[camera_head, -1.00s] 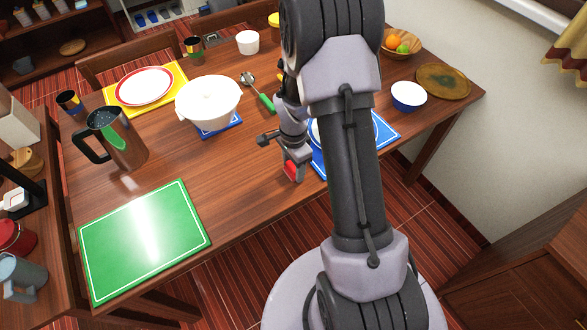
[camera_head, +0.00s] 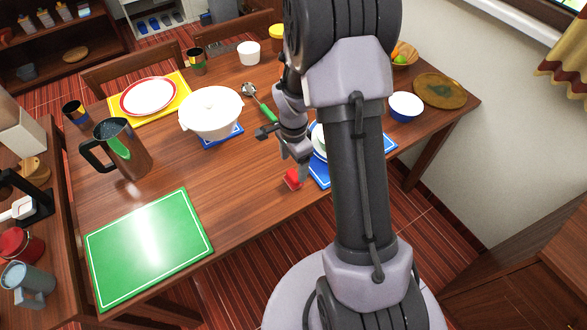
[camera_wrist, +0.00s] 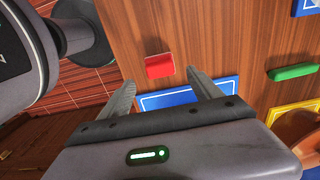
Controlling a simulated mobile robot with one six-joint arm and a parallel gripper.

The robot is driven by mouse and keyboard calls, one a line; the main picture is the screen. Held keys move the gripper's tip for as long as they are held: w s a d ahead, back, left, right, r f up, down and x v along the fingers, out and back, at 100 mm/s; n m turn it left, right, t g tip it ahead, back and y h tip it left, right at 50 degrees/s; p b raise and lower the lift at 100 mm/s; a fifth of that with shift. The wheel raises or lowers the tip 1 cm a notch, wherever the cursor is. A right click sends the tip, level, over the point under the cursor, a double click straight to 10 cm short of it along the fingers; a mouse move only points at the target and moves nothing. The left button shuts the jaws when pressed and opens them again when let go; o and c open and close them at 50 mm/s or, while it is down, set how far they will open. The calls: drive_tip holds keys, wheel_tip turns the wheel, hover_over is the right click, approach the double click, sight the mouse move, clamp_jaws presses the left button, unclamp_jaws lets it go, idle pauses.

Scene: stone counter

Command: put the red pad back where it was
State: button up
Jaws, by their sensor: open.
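The red pad (camera_head: 293,179) lies on the wooden table near its front edge, just left of a blue placemat (camera_head: 319,174). In the wrist view the red pad (camera_wrist: 159,66) lies beyond the fingertips, apart from both, with bare wood around it. My gripper (camera_head: 293,158) is above and behind the pad in the head view. In the wrist view my gripper (camera_wrist: 158,82) is open and empty, its two fingers spread. My arm hides much of the blue placemat and the plate on it.
A green placemat (camera_head: 150,245) lies at the table's front left. A white pot (camera_head: 211,112) stands on a small blue mat (camera_head: 222,136). A green-handled ladle (camera_head: 260,101) and a metal pitcher (camera_head: 121,150) are on the table. Bare wood lies left of the pad.

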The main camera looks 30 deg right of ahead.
wheel_tip(320, 180, up, 7)
drive_tip(key=p, duration=0.1)
wheel_tip(320, 180, up, 11)
drive_tip(key=n+t, duration=0.2)
drive_tip(key=n, duration=0.2)
hover_over(292, 175)
drive_tip(key=s+a, duration=0.3)
drive_tip(key=a, duration=0.2)
drive_tip(key=s+a+r+n+t+y, duration=0.2)
drive_tip(key=s+a+r+n, duration=0.7)
drive_tip(key=s, duration=0.5)
wheel_tip(292, 175, up, 3)
drive_tip(key=shift+s+a+f+t, duration=0.15)
drive_tip(key=shift+s+a+t, duration=0.1)
drive_tip(key=shift+a+t, duration=0.65)
